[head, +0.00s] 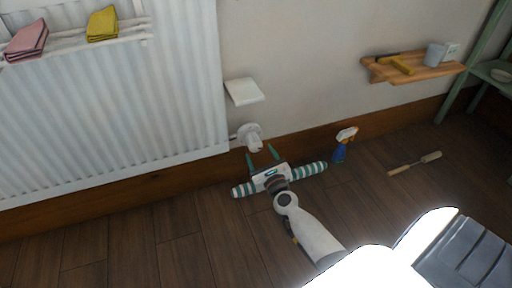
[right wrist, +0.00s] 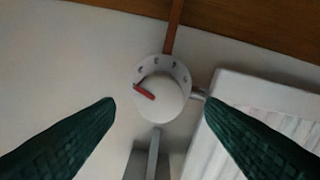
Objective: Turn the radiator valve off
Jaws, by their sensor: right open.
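The radiator valve (head: 251,135) is a white round knob at the lower right corner of the white radiator (head: 120,105). In the right wrist view the valve (right wrist: 162,92) shows its face, with a red pointer and dark marks around its rim. The pointer aims to the upper left. My right gripper (head: 262,155) is open just below and in front of the valve, its green fingertips apart. In the right wrist view the two green fingers (right wrist: 160,108) stand on either side of the knob, with gaps and no contact visible. My left gripper is not in view.
A small white shelf (head: 244,91) juts out above the valve. A spray bottle (head: 345,144) stands on the floor to the right, near a wooden-handled tool (head: 414,163). A wooden wall shelf (head: 412,68) holds small items. Pink (head: 27,40) and yellow (head: 102,24) cloths hang on the radiator rack.

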